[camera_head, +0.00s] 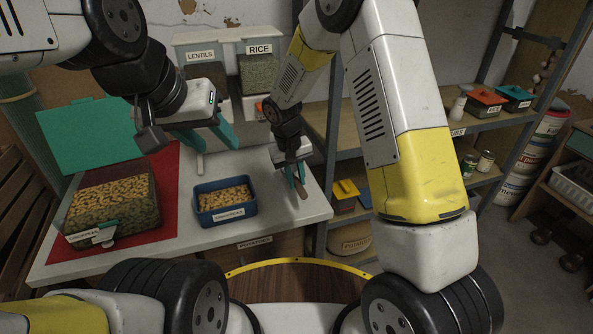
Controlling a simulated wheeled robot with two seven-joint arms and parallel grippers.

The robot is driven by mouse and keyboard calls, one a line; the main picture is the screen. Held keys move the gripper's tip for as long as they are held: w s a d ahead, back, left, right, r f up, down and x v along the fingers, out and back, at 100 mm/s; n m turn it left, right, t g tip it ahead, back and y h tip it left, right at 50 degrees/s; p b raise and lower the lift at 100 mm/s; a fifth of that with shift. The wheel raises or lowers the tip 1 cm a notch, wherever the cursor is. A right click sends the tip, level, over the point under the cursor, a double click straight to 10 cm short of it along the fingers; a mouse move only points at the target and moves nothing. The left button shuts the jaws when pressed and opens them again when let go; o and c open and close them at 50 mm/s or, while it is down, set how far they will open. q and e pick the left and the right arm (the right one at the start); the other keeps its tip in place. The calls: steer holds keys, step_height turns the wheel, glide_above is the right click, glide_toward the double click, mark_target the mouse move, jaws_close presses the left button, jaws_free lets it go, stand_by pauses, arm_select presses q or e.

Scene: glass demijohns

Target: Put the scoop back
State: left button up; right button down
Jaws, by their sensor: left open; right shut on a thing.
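My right gripper (297,178) is shut on a narrow brown thing (301,191), which looks like the scoop or its handle; the fingers hide part of it. It is near the right end of the white table, to the right of the blue box (225,217) labelled chickpeas, which holds beige chickpeas. My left gripper (209,140) is open and empty, above the table behind the blue box. To its left stands a large clear bin (137,211) of chickpeas with a teal lid (85,136) raised behind it.
The bin stands on a red mat (170,192) on the white table (273,203). Lentils (203,72) and rice (260,75) dispensers stand at the back. Shelves with lidded boxes (483,101) and jars are on the right. Bare tabletop lies between the blue box and my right gripper.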

mark_target(295, 182)
steer(key=shift+f, duration=1.75)
steer(key=shift+f, duration=0.1)
steer(key=c, duration=1.3)
jaws_free()
step_height(295, 182, up, 12)
steer(key=a, duration=0.2)
steer(key=s+d+r+m+t+y, duration=0.1)
steer(key=s+d+r, duration=0.4)
steer(key=r, duration=0.2)
steer(key=s+d+r+m+t+y, duration=0.1)
steer(key=s+d+r, duration=0.35)
steer(key=r, duration=0.25)
steer(key=shift+s+d+r+m+t+y, duration=0.25)
steer(key=shift+s+d+r+t, duration=0.6)
steer(key=shift+s, duration=1.4)
steer(key=shift+s+d+r+m+t+y, duration=0.15)
steer(key=shift+s+d+r+t+y, duration=0.2)
steer(key=shift+s+d+r, duration=1.45)
steer(key=shift+s+d+r+m+t+y, duration=0.25)
steer(key=shift+s+d+t, duration=0.4)
steer(key=shift+s, duration=2.1)
